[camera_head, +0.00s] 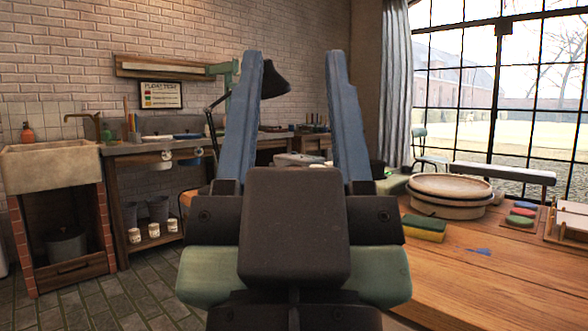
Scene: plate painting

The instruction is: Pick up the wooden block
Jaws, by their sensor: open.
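My gripper (296,62) is in the middle of the view, with its two blue fingers raised and spread wide apart. Nothing is between the fingers except the distant room behind them. I cannot make out a wooden block for certain. The wooden table (500,285) is at the right, and my gripper and its dark body hide its left part.
On the table are stacked round plates or boards (450,186), a green and yellow sponge (424,228), colored pads (521,216), a small blue piece (480,251) and a wooden rack (570,224). The table's front right is clear. A sink (50,165) stands far left.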

